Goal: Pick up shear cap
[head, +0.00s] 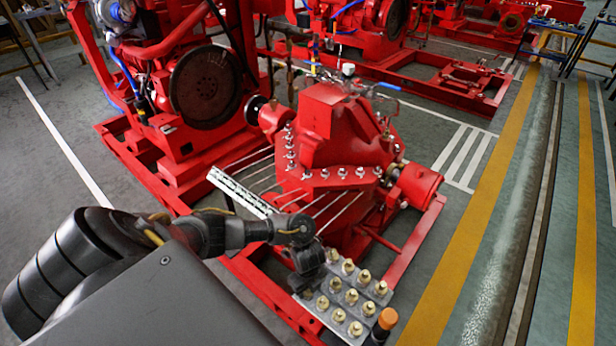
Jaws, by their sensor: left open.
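A grey metal tray (374,293) at the bottom centre holds several small pale caps with brass-coloured bases, standing in rows. One cap (364,276) stands in the row at the back right, and another cap (322,303) stands at the left side. These look like the shear caps; no single one is marked out. My left gripper (309,284) is at the tray's left back corner, pointing down and open. Its fingers are small and partly hidden by its own wrist, and I cannot tell whether it touches a cap. My right gripper is not in view.
A red pump (330,130) with studs and nuts along its flange stands just behind the tray. A white perforated strip (240,192) lies left of it. An orange-topped object (388,318) stands at the tray's right front. The floor with yellow lines (480,230) is clear at right.

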